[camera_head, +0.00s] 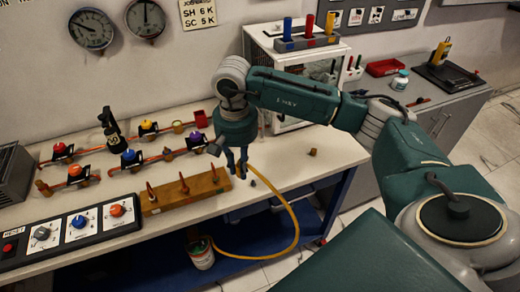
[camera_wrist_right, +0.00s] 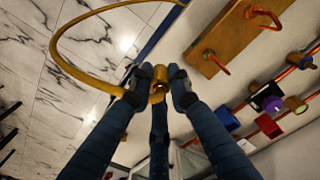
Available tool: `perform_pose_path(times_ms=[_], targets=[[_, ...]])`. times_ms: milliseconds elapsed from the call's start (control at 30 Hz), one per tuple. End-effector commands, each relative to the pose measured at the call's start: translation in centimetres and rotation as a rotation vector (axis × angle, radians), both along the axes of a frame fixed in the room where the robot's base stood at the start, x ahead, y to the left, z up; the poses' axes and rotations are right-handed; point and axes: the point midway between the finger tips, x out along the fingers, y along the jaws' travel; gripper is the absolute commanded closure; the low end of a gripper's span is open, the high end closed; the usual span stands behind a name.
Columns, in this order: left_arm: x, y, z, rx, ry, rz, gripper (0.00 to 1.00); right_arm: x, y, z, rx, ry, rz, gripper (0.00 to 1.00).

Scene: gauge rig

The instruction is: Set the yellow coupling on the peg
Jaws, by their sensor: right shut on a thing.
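My right gripper (camera_head: 240,172) is over the front edge of the bench, to the right of the wooden peg block (camera_head: 186,194). In the wrist view the right gripper (camera_wrist_right: 159,84) is shut on the yellow coupling (camera_wrist_right: 159,74), a small brass-yellow piece at the hose end. In the head view the fingers mostly hide the coupling. The yellow hose (camera_head: 294,222) hangs from the gripper in a loop. The block bears three upright pegs, among them the nearest to the gripper (camera_head: 214,175). In the wrist view the block (camera_wrist_right: 232,35) is at upper right, apart from the coupling. My left gripper is not in view.
Red pipes with coloured valves (camera_head: 129,156) run along the bench behind the block. A knob panel (camera_head: 72,234) stands at front left. A small brass piece (camera_head: 312,152) lies on the bench to the right. A can (camera_head: 201,254) stands below the bench edge.

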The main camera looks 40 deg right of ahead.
Motion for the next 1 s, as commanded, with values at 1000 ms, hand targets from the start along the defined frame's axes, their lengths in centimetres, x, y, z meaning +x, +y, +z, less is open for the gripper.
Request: perform_pose_path(times_ms=[1000], targets=[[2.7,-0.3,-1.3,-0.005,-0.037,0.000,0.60,2.5,-5.9,-5.1,0.000,0.000,-0.239,1.00]])
